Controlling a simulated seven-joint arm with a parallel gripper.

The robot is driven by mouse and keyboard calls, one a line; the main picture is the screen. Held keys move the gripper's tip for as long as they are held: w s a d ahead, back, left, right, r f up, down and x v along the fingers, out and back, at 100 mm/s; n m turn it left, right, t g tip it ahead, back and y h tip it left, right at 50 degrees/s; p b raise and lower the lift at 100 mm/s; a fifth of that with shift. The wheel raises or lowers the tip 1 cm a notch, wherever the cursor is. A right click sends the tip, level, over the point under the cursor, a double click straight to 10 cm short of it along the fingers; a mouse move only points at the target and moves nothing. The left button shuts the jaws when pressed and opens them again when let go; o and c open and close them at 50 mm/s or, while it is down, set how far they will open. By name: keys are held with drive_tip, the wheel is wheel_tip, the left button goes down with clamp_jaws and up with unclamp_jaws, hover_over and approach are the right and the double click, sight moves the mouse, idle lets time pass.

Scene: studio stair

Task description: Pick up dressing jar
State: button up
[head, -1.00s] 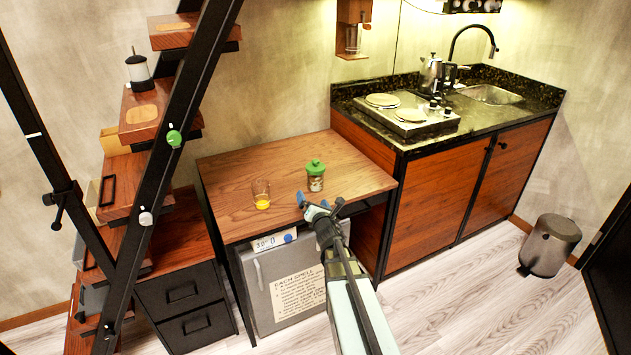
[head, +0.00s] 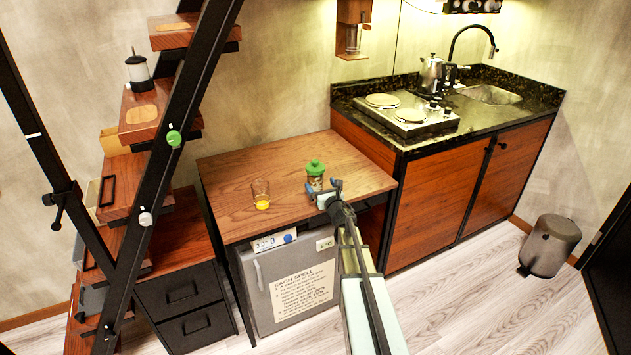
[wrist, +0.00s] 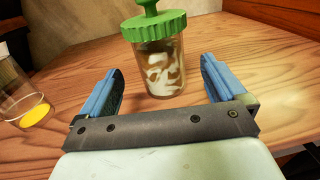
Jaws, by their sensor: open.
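The dressing jar (head: 315,172) is a small clear jar with a green lid and white and brown contents. It stands upright on the wooden desk (head: 235,168), near its front right part. My gripper (head: 323,188) is at the desk's front edge, close in front of the jar and partly covering its lower part. In the wrist view my gripper's blue fingers (wrist: 160,88) are spread wide and empty. The jar (wrist: 160,65) stands just ahead, centred between the two fingers, its base about level with the fingertips. I cannot tell whether any finger touches it.
A small fridge (head: 285,285) stands under the desk. The counter (head: 385,140) with hotplates rises at the right. The stair's black rail (head: 178,150) is at the left.

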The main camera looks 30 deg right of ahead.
sight(318, 180)
drive_tip(key=shift+w+d+r, duration=0.15)
drive_tip(key=shift+w+d, duration=0.05)
drive_tip(key=shift+w, duration=1.45)
drive_tip(key=shift+w+d+r, duration=0.1)
drive_tip(key=shift+w+d, duration=0.05)
drive_tip(key=shift+w, duration=1.45)
drive_tip(key=shift+s, duration=0.1)
drive_tip(key=c, duration=1.4)
wheel_tip(318, 180, up, 18)
